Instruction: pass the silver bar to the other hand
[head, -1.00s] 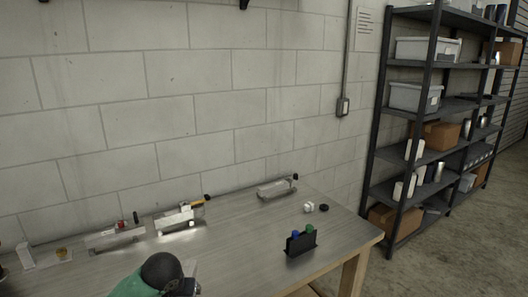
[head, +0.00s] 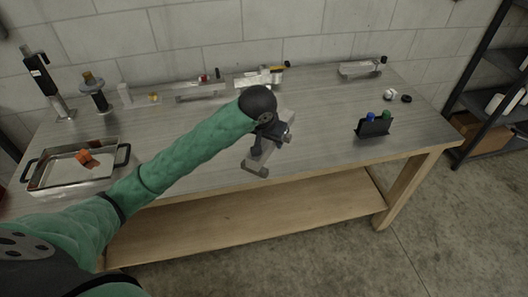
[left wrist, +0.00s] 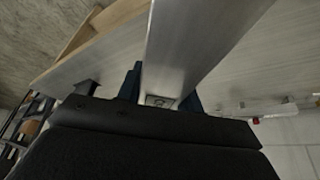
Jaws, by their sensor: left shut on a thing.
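My left gripper (head: 274,136) reaches in over the front part of the workbench. It is shut on the silver bar (head: 260,154), which slants down toward the bench's front edge. In the left wrist view the silver bar (left wrist: 195,40) is a broad metal length running up from between the jaws. I cannot tell its exact height above the bench. My right gripper is in neither view.
The workbench (head: 320,105) has a lower wooden shelf. A metal tray (head: 75,187) with black handles and an orange piece sits at left. A black holder with blue and green tops (head: 373,127) stands at right. A shelving rack (head: 485,75) stands beyond.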

